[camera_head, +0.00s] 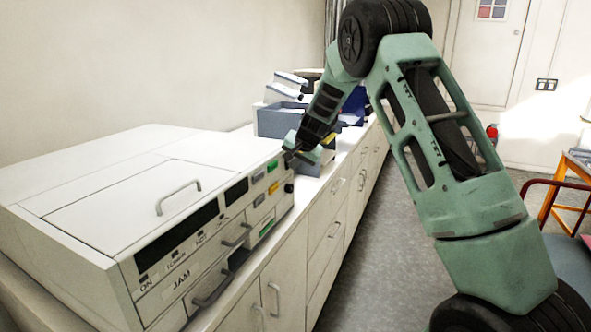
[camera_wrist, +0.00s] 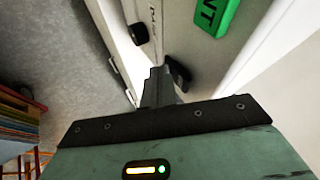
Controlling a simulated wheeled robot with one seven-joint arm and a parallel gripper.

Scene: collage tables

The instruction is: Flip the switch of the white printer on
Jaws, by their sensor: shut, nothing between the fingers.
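The white printer (camera_head: 130,185) is a long box on the counter at left in the head view. Its front panel carries dark displays, an ON label, a JAM label and coloured buttons. My gripper (camera_head: 290,156) is at the panel's far right end, by a green button (camera_head: 272,165). In the wrist view my gripper (camera_wrist: 158,82) is shut and empty, pointing at the white panel. A small black piece (camera_wrist: 179,72) shows beside the fingertips; I cannot tell whether it is a switch or part of a finger. Contact is unclear. A black knob (camera_wrist: 138,34) and green button (camera_wrist: 214,16) are nearby.
Grey trays (camera_head: 284,121) and other office items stand on the counter beyond the printer. Drawer handles (camera_head: 212,290) stick out from the printer's front and the cabinets below. The grey floor (camera_head: 375,240) right of the counter is open. An orange-framed stand (camera_head: 560,185) is at far right.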

